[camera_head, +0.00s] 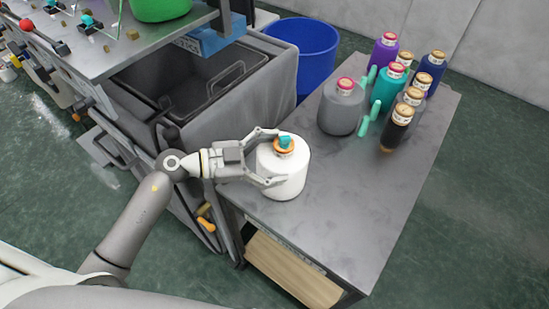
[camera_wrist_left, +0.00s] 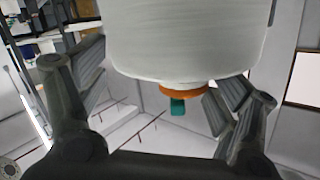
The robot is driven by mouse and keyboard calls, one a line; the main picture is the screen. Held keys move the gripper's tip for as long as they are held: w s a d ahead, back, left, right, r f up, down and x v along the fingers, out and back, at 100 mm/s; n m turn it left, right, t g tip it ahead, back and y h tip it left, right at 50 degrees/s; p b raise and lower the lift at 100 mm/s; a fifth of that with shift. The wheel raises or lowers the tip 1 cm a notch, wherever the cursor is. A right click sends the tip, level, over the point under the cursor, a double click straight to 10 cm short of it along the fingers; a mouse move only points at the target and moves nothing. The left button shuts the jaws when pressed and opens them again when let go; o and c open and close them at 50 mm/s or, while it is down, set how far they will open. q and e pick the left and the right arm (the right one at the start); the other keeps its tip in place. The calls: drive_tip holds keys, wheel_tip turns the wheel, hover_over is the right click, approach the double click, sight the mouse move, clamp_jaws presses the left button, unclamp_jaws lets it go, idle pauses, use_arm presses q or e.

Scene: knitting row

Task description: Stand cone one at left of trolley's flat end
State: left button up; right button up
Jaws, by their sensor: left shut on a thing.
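A white yarn cone (camera_head: 284,175) with an orange and teal top is at the near left end of the grey trolley top (camera_head: 345,235). My left gripper (camera_head: 274,158) has its fingers closed around the cone from the left. In the left wrist view the white cone (camera_wrist_left: 190,45) fills the upper middle between the two fingers (camera_wrist_left: 165,100), with its orange ring and teal tip toward the palm. Whether the cone's base touches the trolley top cannot be told. My right gripper is not in view.
Several cones stand at the trolley's far end, among them a large grey cone (camera_head: 342,106) and a black one (camera_head: 397,130). A blue bin (camera_head: 303,50) and a grey cart (camera_head: 215,95) stand behind. The trolley's near right is clear.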

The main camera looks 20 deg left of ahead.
use_arm(q)
drive_tip(key=o, duration=1.9)
drive_tip(key=shift+f, duration=0.2)
drive_tip(key=shift+b+v, duration=0.85)
drive_tip(key=shift+v, duration=5.2)
